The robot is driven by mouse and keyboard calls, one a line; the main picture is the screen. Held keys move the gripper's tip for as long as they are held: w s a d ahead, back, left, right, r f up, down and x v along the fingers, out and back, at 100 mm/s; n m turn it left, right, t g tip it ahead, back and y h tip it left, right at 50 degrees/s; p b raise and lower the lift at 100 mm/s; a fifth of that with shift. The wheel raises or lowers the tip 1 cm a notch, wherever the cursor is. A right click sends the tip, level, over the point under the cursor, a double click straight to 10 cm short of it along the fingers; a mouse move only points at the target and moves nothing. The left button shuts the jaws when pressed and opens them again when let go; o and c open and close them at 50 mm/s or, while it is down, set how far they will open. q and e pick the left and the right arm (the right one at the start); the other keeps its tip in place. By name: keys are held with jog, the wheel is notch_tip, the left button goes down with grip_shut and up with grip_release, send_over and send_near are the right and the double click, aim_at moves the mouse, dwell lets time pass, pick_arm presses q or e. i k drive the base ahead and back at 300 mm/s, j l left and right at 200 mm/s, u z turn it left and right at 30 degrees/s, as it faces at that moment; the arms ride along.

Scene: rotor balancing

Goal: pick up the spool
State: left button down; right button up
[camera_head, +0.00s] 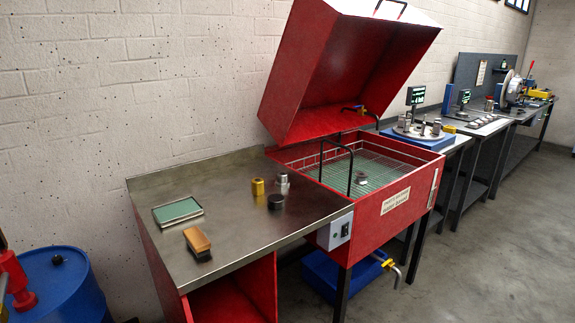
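No part is plainly marked as the spool. A small silver stepped cylinder (282,184) stands upright near the back right of the steel bench top (235,225). A small grey-brown metal part (361,178) sits on the mesh inside the open red parts washer (385,210). Either could be the spool; I cannot tell which at this size. Neither of my grippers shows in the head view, and nothing is seen holding either part.
On the bench are a brass hex piece (257,187), a black round piece (276,202), a wooden brush (198,243) and a green-topped tray (178,211). The washer lid (340,75) is raised. A blue drum (60,285) stands at left. The floor at right is clear.

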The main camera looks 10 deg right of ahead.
aim_at(361, 176)
jog(key=i+l+u, duration=0.2)
jog(key=l, duration=0.4)
jog(key=i+l+u, duration=0.15)
jog(key=l, duration=0.5)
jog(key=i+l+u, duration=0.2)
jog(key=l, duration=0.45)
jog(key=l+u, duration=0.15)
jog(key=l, duration=0.5)
